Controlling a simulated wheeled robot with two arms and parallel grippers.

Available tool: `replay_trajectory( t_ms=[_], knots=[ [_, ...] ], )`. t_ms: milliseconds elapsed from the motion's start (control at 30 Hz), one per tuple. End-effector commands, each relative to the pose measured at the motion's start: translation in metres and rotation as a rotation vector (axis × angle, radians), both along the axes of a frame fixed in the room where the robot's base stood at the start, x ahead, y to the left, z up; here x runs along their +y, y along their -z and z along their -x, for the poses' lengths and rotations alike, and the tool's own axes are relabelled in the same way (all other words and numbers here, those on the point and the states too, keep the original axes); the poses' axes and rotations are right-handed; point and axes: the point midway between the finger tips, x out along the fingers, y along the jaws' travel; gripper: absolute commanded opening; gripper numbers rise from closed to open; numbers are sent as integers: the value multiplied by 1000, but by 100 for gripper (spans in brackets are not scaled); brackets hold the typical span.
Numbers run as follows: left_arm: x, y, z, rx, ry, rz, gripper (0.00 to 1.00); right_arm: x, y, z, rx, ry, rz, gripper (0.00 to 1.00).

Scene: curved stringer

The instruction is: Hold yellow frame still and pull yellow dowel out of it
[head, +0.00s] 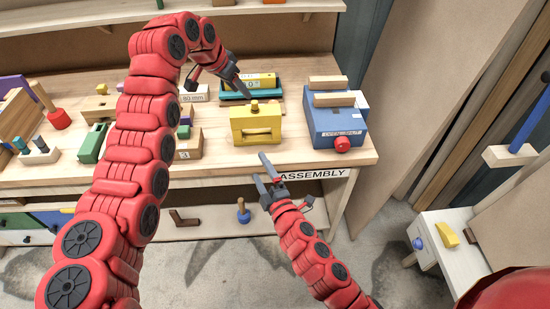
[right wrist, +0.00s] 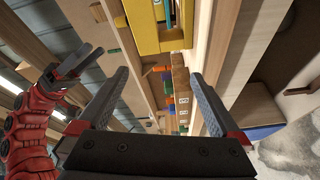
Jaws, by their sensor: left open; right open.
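The yellow frame (head: 240,127) is a block on the bench, left of the blue box. A short yellow peg (head: 254,106) stands up from its top, and a rounded yellow bar (head: 257,132) lies across its front face; I cannot tell which is the dowel. In the right wrist view the yellow frame (right wrist: 146,14) is at the top, ahead of my fingers. My left gripper (head: 241,90) is open, above and behind the frame, and appears not to touch it. My right gripper (head: 261,167) is open and empty, in front of the bench edge below the frame.
The blue box (head: 338,125) with wooden bars on top and a red knob stands close on the right. A teal tray (head: 262,96) with a yellow piece lies behind the frame. Several wooden blocks and a green block (head: 92,144) fill the bench's left side.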

Motion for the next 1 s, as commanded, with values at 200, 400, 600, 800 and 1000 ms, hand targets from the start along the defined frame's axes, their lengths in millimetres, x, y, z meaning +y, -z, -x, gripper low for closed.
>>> replay_trajectory(
  t_ms=[200, 400, 600, 800, 1000],
  knots=[
    [0, 0, 0, 0, 0, 0, 50, -26, -19, -16, -25, 199, 185, 100],
    [0, 0, 0, 0, 0, 0, 50, -38, -30, -20, -37, 281, 241, 100],
    [0, 0, 0, 0, 0, 0, 50, -39, -31, -43, -37, 292, 244, 100],
    [0, 0, 0, 0, 0, 0, 50, -36, -31, -84, -36, 292, 241, 100],
    [0, 0, 0, 0, 0, 0, 50, -33, -31, -121, -36, 291, 242, 100]
  ],
)
